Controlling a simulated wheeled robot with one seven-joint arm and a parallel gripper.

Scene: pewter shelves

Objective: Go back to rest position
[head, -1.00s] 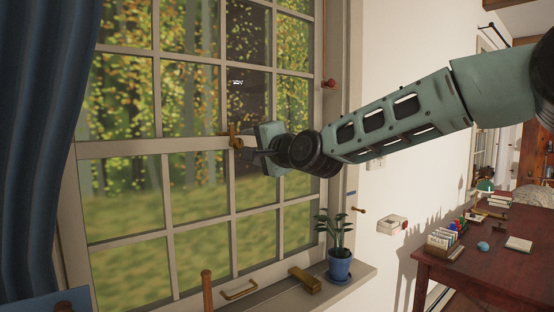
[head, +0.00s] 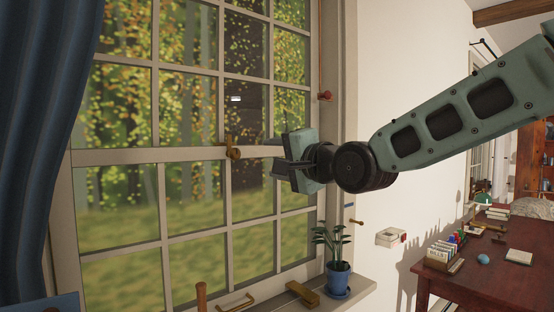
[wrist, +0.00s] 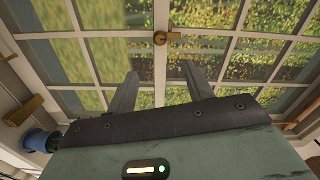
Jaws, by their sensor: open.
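My gripper (head: 279,170) is in front of the window, to the right of the brass window latch (head: 232,148) and apart from it in the head view. In the wrist view my gripper (wrist: 160,85) shows two dark fingers spread apart with nothing between them. The brass latch (wrist: 160,38) sits beyond the gap between the fingers, on the window's middle rail. My arm reaches in from the right of the head view.
A potted plant (head: 338,278), a brass block (head: 303,293) and a brass handle (head: 236,303) are on the sill below. A blue curtain (head: 42,140) hangs at left. A wooden desk (head: 480,270) with small items stands at right.

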